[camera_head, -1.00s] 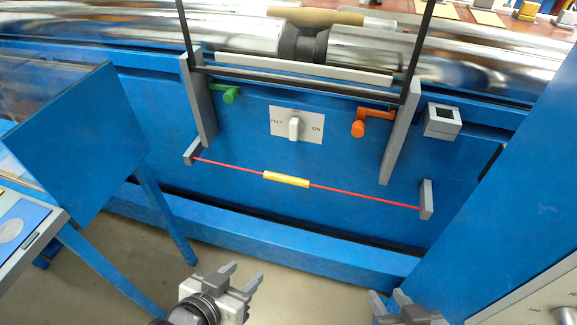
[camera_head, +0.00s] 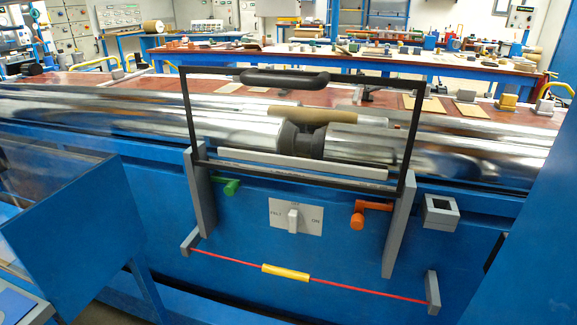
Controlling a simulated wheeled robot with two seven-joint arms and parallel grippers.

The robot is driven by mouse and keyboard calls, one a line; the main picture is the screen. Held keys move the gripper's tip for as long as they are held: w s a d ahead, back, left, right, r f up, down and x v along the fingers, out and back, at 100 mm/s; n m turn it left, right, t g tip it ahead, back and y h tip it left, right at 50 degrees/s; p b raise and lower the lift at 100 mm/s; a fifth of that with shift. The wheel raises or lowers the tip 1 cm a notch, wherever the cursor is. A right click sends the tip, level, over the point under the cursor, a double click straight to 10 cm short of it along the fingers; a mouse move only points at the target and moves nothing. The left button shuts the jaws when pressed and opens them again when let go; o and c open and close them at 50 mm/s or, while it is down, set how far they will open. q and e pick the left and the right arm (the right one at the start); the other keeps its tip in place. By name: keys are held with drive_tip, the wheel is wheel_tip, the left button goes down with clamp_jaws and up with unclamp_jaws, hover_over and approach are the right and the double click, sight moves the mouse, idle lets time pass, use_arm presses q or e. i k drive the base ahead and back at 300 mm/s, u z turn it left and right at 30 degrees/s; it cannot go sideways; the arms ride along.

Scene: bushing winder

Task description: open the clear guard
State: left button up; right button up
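The clear guard (camera_head: 190,110) is a see-through panel in a black frame, standing upright in front of the metal rollers. A thick black handle (camera_head: 284,79) runs along its top bar. Its lower edge sits between two grey upright posts, the left post (camera_head: 203,200) and the right post (camera_head: 398,232). Through the guard I see the shiny rollers (camera_head: 370,150) and a tan core (camera_head: 315,115). Neither of my grippers is in the picture now.
Below the guard are a green lever (camera_head: 226,187), a rotary switch (camera_head: 294,218), an orange lever (camera_head: 366,213) and a red cord with a yellow sleeve (camera_head: 286,272). A blue panel (camera_head: 75,245) stands at left; a blue column (camera_head: 532,230) at right.

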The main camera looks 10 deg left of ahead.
sight(298, 81)
drive_tip(key=k, duration=1.3)
drive_tip(key=u, duration=0.7)
drive_tip(key=i, duration=1.65)
drive_tip(key=u, duration=0.15)
